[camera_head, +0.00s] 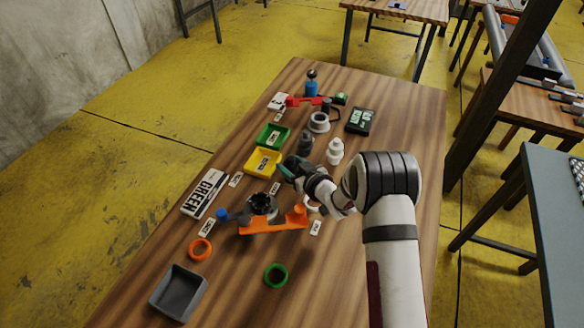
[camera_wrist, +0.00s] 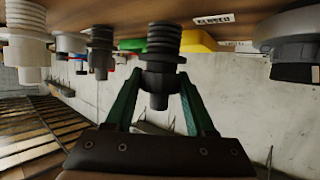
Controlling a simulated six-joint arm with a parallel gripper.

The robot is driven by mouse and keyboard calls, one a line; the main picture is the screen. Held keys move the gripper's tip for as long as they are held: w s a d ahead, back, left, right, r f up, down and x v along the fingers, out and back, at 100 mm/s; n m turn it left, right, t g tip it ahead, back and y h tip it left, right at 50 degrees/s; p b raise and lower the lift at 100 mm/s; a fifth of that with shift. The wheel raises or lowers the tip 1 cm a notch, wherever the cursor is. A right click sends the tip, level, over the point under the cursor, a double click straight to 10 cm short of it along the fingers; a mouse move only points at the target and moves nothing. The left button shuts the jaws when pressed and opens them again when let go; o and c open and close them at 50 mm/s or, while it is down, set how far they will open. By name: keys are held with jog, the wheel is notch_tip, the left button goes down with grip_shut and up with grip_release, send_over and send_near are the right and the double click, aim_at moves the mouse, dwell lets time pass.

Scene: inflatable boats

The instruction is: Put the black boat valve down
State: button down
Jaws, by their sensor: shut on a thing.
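The black boat valve (camera_wrist: 162,70) is between the two green fingers of my gripper (camera_wrist: 160,100) in the wrist view, where the table shows at the top. Its ribbed end points toward the tabletop. Whether it touches the wood cannot be told. In the head view my gripper (camera_head: 285,170) is over the middle of the table, just right of the yellow tray; the valve is mostly hidden there by the gripper and wrist. My gripper is shut on the valve.
A dark grey valve (camera_head: 305,143) and a white valve (camera_head: 335,151) stand close by. A yellow tray (camera_head: 248,166), a green tray (camera_head: 262,142) and a black-topped grey fitting (camera_head: 262,204) with an orange wrench (camera_head: 270,226) are near. Bare wood lies at front right.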

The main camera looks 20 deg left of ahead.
jog(key=shift+f, duration=0.65)
jog(key=shift+f, duration=0.15)
jog(key=shift+c, duration=1.2)
grip_release()
